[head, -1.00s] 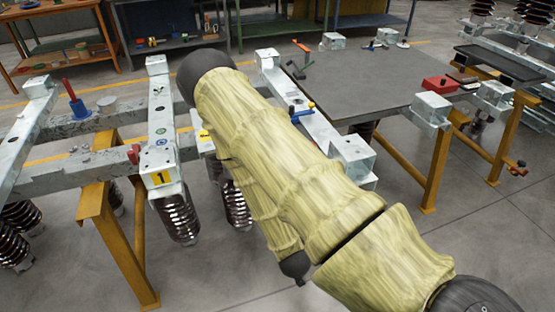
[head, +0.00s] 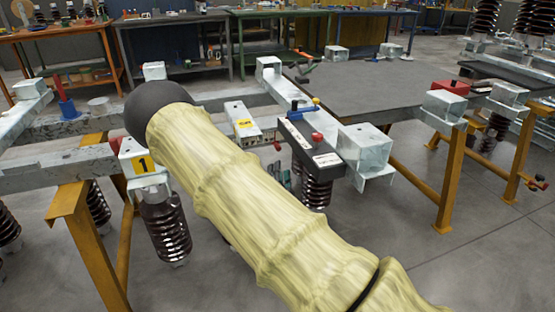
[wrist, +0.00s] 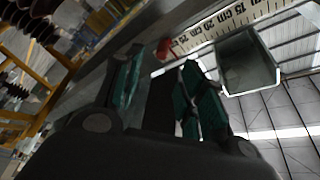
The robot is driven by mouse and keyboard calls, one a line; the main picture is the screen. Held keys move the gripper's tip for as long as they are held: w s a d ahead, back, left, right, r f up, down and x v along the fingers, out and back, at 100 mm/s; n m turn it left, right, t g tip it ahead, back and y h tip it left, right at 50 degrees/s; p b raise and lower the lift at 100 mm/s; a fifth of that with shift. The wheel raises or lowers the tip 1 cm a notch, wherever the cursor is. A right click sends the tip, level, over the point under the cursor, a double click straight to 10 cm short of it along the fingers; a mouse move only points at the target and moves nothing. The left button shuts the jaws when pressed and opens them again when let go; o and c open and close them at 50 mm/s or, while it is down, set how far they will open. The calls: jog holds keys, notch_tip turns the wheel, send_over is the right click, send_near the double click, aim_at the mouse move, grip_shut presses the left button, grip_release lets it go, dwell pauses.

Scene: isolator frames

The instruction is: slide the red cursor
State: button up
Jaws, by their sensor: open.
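In the wrist view a red piece (wrist: 165,48), which looks like the cursor, sits at the end of the visible part of a cream ruler (wrist: 215,30) with cm marks. My gripper (wrist: 162,62) is open, its teal-padded fingers apart, with the red piece just beyond and roughly between the tips. I cannot tell whether they touch. In the head view a red knob (head: 317,137) stands on a dark bar (head: 296,131) with white labels; it may be the same cursor. Teal bits of my gripper (head: 285,180) show left of and below the bar; my covered arm hides most of it.
A metal block (head: 366,148) stands right of the dark bar, and a blue-handled tool (head: 302,107) lies behind it. A grey tabletop (head: 375,90) is beyond. A ribbed insulator (head: 316,193) hangs under the bar. A yellow trestle (head: 90,230) stands at left.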

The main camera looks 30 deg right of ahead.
aim_at(278, 150)
jog(key=b+x, duration=0.1)
jog(key=x, duration=1)
jog(key=shift+r+b, duration=0.2)
jog(key=shift+b, duration=0.15)
grip_shut()
